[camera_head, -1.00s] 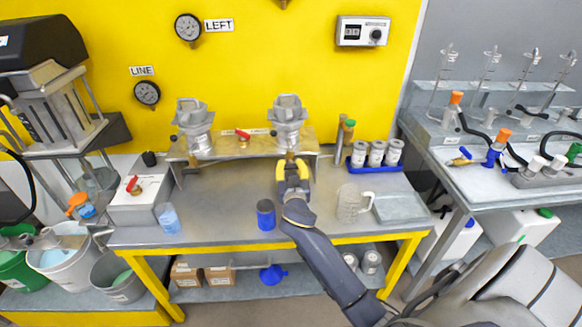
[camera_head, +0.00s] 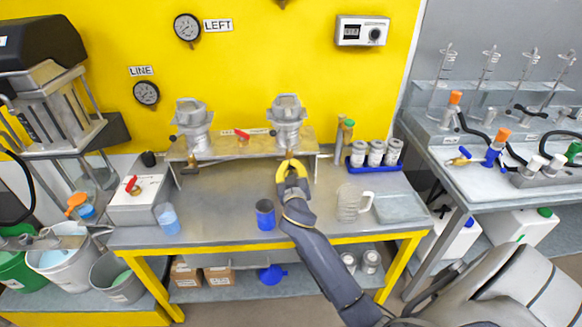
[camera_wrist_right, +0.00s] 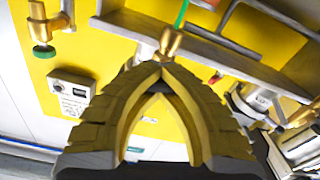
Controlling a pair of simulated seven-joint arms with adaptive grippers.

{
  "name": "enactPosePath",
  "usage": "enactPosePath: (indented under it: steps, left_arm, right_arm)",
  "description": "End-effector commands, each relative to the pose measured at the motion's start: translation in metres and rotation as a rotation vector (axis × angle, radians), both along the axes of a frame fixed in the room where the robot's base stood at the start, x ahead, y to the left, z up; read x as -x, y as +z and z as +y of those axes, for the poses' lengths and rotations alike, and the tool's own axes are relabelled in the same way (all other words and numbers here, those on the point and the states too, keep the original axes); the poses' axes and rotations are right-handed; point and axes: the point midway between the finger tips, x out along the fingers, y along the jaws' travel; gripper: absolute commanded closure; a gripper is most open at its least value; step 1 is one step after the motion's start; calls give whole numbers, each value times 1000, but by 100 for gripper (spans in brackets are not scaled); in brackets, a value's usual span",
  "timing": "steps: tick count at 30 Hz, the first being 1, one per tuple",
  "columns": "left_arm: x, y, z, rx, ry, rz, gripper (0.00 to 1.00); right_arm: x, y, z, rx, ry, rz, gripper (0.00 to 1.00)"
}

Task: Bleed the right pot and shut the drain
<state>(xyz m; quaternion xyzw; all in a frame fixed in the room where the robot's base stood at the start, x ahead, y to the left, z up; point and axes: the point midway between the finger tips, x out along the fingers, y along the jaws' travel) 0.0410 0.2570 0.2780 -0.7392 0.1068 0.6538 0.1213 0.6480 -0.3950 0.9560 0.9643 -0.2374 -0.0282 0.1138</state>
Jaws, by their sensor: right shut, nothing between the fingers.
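The right pot (camera_head: 287,120) is a grey metal vessel on the brass-coloured shelf against the yellow wall. A small brass fitting (camera_head: 289,154) hangs below it. My right gripper (camera_head: 291,164), with yellow fingers, is just below this fitting. Its fingertips meet in an arch with nothing between them. In the right wrist view, the shut fingertips (camera_wrist_right: 160,66) are close to a brass fitting with a green stem (camera_wrist_right: 168,40); whether they touch is unclear. The left pot (camera_head: 193,124) stands on the same shelf. My left gripper is out of view.
A red-handled valve (camera_head: 242,134) sits between the pots. A blue cup (camera_head: 265,215) stands near the bench front. A clear mug (camera_head: 350,203) and a shallow grey tray (camera_head: 400,208) are right of my arm. Several lidded jars (camera_head: 376,154) stand in a blue rack behind.

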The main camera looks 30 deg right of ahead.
Motion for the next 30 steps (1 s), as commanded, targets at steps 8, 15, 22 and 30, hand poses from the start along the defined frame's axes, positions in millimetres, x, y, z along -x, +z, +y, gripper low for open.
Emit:
enactPosePath:
  steps: [8, 15, 22, 30]
  left_arm:
    - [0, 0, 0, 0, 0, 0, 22]
    - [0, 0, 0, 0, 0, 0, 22]
    - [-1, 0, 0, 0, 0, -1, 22]
    - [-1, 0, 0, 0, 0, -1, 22]
  right_arm:
    - [-1, 2, 3, 229, 4, 115, 100]
    - [-1, 2, 3, 432, 5, 221, 100]
    - [-2, 1, 4, 626, 6, 323, 100]
    - [-2, 0, 4, 849, 5, 440, 100]
